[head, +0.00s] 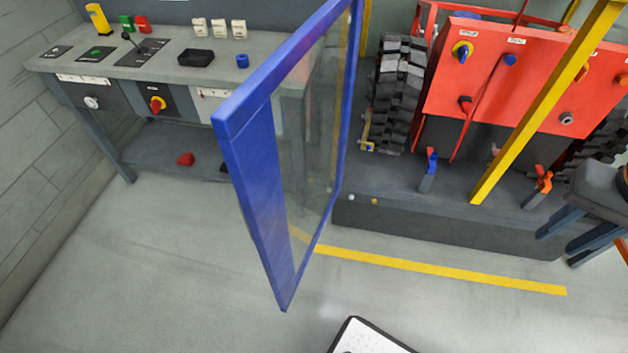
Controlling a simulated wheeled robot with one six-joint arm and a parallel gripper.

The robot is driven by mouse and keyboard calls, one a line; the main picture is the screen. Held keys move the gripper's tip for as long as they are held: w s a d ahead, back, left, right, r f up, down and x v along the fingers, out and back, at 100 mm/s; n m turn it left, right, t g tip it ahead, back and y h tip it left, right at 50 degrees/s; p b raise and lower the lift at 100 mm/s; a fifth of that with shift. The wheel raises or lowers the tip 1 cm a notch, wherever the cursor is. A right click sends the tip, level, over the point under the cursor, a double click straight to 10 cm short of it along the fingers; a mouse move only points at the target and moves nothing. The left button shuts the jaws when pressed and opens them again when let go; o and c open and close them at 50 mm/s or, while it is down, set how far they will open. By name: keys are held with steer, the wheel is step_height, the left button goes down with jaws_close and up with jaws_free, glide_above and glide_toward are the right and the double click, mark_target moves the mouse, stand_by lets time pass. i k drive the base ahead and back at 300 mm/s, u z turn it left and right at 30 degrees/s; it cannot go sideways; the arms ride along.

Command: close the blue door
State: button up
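The blue door (262,200) stands open in the middle of the head view. It has a blue frame around a clear pane (318,125), and its near edge swings out toward me over the floor. Its far edge is by the red machine's platform, and its top runs out of the picture. I see no handle clearly. My gripper (570,240) is at the right edge, its two grey fingers apart with nothing between them. It is well to the right of the door and not touching it.
A grey workbench (175,72) with switches and blocks stands at the left. A red tracked machine (520,75) sits on a dark platform (450,225) at the right, behind a yellow post (545,105). A yellow line (440,268) crosses the floor. The front floor is mostly clear.

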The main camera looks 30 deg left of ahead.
mark_target(243, 127)
steer(key=z, duration=2.3)
steer(key=k, duration=2.95)
steer(key=u, duration=1.5)
steer(key=i, duration=1)
steer(key=k, duration=0.5)
steer(key=z, duration=0.55)
